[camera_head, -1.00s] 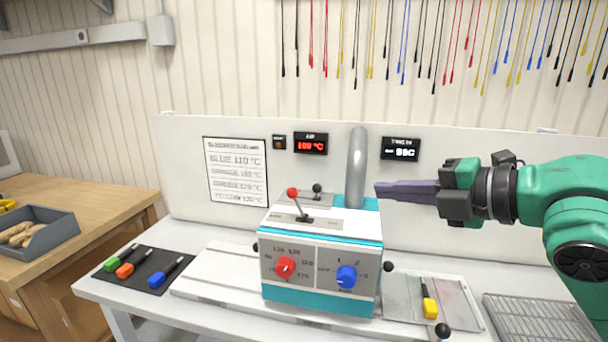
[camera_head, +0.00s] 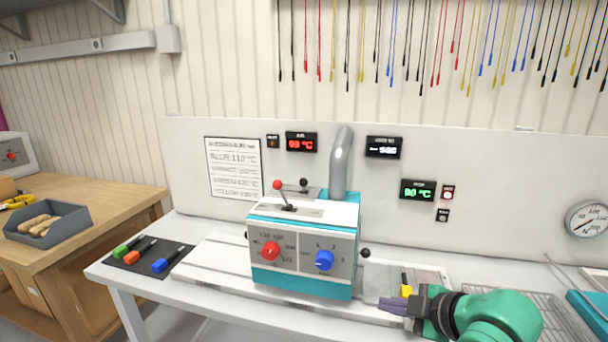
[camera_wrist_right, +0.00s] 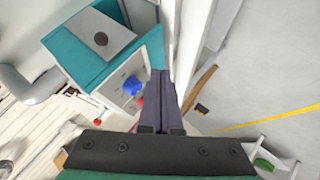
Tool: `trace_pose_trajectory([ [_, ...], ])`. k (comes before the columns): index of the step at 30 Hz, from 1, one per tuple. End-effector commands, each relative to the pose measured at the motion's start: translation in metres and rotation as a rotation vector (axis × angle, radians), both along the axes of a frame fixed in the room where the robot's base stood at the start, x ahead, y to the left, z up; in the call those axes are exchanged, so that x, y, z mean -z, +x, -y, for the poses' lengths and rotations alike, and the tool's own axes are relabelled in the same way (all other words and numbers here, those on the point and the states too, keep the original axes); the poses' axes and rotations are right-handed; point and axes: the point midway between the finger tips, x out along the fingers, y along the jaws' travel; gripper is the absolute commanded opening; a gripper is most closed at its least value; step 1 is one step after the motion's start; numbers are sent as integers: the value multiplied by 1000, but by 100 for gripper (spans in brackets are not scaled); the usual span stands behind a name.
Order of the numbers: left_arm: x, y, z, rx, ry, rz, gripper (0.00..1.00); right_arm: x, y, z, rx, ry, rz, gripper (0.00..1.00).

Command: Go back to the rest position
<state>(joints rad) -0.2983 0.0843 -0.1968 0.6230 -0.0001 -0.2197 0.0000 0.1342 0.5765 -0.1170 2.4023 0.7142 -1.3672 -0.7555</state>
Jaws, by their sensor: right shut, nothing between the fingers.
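My right gripper (camera_head: 392,307) is low at the bottom right of the head view, in front of the tray on the right side of the bench. Its dark fingers are shut with nothing between them, and they also show in the right wrist view (camera_wrist_right: 160,105). It is to the right of the white and teal machine (camera_head: 303,245) and appears apart from it. The yellow-handled tool (camera_head: 405,291) on the tray shows just behind the fingers and is partly hidden. My left gripper is not in view.
The white bench (camera_head: 205,305) carries a dark mat (camera_head: 135,266) with green, orange and blue tools. A wire rack (camera_head: 520,303) is partly behind my right arm. A wooden table with a grey bin (camera_head: 75,216) stands left. Cables hang on the back wall.

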Motion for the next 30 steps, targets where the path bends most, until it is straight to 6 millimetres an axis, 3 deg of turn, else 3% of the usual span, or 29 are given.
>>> trace_pose_trajectory([
  [1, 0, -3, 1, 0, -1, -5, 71, 34, -14, 2, 93, 55, -104, 0],
  [3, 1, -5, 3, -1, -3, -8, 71, 76, -36, 11, 255, 122, -242, 0],
  [6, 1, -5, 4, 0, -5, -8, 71, 124, -72, 24, 480, 190, -406, 0],
  [9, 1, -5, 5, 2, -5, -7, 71, 160, -109, 37, 683, 230, -536, 0],
  [15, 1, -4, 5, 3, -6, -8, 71, 207, -187, 60, 1062, 262, -728, 0],
  [16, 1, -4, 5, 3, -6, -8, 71, 216, -192, 62, 1093, 259, -741, 0],
  [20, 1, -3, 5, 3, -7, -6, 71, 269, -179, 60, 1081, 240, -753, 0],
  [25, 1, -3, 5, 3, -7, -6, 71, 347, -182, 59, 1079, 218, -782, 0],
  [30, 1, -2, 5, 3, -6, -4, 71, 444, -214, 62, 1079, 183, -825, 0],
])
